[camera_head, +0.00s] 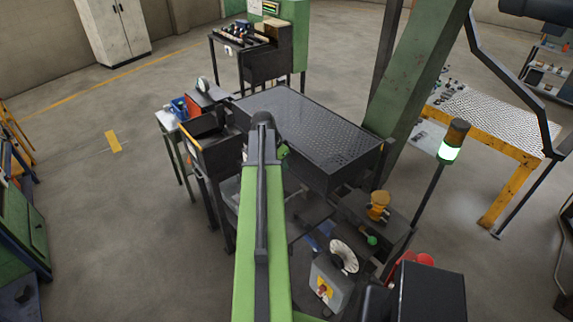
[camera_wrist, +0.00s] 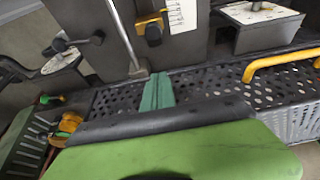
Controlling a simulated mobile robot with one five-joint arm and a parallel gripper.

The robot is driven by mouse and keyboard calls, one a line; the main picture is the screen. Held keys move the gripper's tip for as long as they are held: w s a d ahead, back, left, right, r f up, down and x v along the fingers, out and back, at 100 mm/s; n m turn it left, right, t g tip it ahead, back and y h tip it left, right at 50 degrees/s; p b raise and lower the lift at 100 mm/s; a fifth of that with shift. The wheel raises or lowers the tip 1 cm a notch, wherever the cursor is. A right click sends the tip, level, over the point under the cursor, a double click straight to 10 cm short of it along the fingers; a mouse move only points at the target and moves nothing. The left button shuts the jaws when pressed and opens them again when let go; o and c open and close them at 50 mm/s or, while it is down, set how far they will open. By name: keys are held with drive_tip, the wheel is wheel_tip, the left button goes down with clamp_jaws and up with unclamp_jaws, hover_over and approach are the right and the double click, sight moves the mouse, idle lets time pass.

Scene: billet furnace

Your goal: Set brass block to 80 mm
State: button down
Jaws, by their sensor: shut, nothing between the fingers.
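In the wrist view, a small yellow-brass block (camera_wrist: 148,22) with a dark knob sits on the dark upright panel at the top. It is beside a white scale plate (camera_wrist: 182,14) with tick marks. The numbers are too small to read. My gripper (camera_wrist: 157,80) shows as green fingers pressed together, empty, below the block and apart from it, over a perforated dark surface. In the head view my arm reaches forward to the dark bench; my gripper's fingertips and the brass block cannot be made out there.
A pale metal rod (camera_wrist: 125,38) stands left of the block, with a black-knobbed lever (camera_wrist: 75,42) farther left. A yellow handle (camera_wrist: 280,62) is at the right. In the head view, a perforated tabletop (camera_head: 310,130), a green column (camera_head: 415,75) and a lit signal lamp (camera_head: 449,150) stand near my arm.

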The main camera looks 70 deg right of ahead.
drive_tip(key=p+v, duration=0.1)
drive_tip(key=v, duration=0.1)
drive_tip(key=shift+a+r, duration=0.1)
drive_tip(key=shift+r, duration=0.25)
